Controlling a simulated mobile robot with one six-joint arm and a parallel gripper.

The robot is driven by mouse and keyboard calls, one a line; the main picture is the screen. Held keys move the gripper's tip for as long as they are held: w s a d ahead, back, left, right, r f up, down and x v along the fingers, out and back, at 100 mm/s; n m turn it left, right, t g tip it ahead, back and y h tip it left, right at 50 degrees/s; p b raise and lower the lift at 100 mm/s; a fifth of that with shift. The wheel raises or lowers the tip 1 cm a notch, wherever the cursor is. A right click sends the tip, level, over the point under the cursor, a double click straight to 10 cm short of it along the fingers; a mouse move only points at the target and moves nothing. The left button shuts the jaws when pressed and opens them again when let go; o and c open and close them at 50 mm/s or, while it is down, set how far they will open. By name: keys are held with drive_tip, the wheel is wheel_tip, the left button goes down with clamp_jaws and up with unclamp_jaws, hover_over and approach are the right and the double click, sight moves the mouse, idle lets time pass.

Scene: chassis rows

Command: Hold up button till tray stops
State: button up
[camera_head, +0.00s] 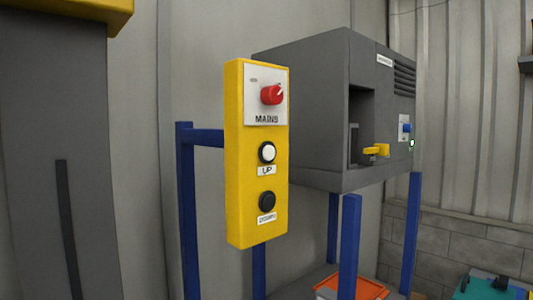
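A yellow control box (236,160) hangs on a blue post near the middle of the head view. Its white UP button (267,152) sits below the red MAINS knob (272,95), with a label under it. A black button (266,201) is lower down, with a small label that is hard to read. I see nothing touching the UP button. No tray can be made out for certain. My gripper is not in view.
A grey machine (310,110) with a yellow lever (376,151) and a blue knob (405,128) stands behind the box on blue legs (349,245). An orange item (352,288) lies low beneath it. A grey column (55,150) stands at left.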

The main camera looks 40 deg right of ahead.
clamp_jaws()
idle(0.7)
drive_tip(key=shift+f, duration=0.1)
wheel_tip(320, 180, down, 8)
drive_tip(key=b, duration=0.6)
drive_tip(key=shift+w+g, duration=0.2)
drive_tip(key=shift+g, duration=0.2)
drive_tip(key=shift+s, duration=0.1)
